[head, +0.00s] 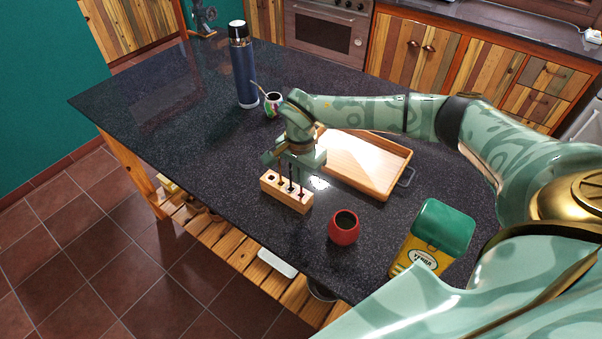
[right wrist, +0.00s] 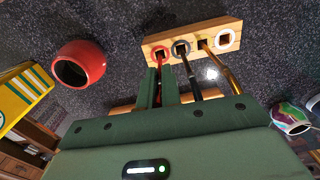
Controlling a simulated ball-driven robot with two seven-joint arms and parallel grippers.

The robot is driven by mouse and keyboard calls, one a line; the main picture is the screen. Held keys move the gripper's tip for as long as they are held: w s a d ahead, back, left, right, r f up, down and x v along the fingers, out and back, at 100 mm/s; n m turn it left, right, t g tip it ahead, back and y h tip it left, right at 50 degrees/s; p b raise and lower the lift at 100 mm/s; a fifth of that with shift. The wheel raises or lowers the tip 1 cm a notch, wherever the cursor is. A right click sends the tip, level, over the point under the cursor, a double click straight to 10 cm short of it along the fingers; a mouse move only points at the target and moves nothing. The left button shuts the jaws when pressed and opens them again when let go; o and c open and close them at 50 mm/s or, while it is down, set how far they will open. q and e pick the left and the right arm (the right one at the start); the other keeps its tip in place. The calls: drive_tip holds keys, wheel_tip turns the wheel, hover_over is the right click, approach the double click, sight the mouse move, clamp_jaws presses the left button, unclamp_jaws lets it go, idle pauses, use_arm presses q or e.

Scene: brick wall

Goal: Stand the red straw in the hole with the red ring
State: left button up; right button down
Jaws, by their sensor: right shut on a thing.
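The wooden block (head: 287,194) stands on the dark counter. In the right wrist view its holes carry a red ring (right wrist: 161,54), a grey ring (right wrist: 181,48), a brownish ring (right wrist: 205,43) and a white ring (right wrist: 225,38). My right gripper (head: 296,168) is over the block, shut on the red straw (right wrist: 164,69). The straw's far end is at the red-ringed hole; how deep it sits I cannot tell. A black straw (right wrist: 190,73) stands in the grey-ringed hole and a gold straw (right wrist: 222,70) in the brownish-ringed one. The white-ringed hole is empty. My left gripper is not in view.
A red cup (head: 343,228) and a yellow-green yerba container (head: 430,238) stand to the right of the block. A wooden tray (head: 376,185) lies behind it. A gourd cup (head: 273,106) and a blue flask (head: 243,70) stand farther back. The counter's left part is clear.

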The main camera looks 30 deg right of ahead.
drive_tip(key=c, duration=1.5)
unclamp_jaws()
wheel_tip(320, 180, up, 16)
drive_tip(key=shift+a+r, duration=0.1)
drive_tip(key=shift+r, duration=0.1)
drive_tip(key=shift+f, duration=0.1)
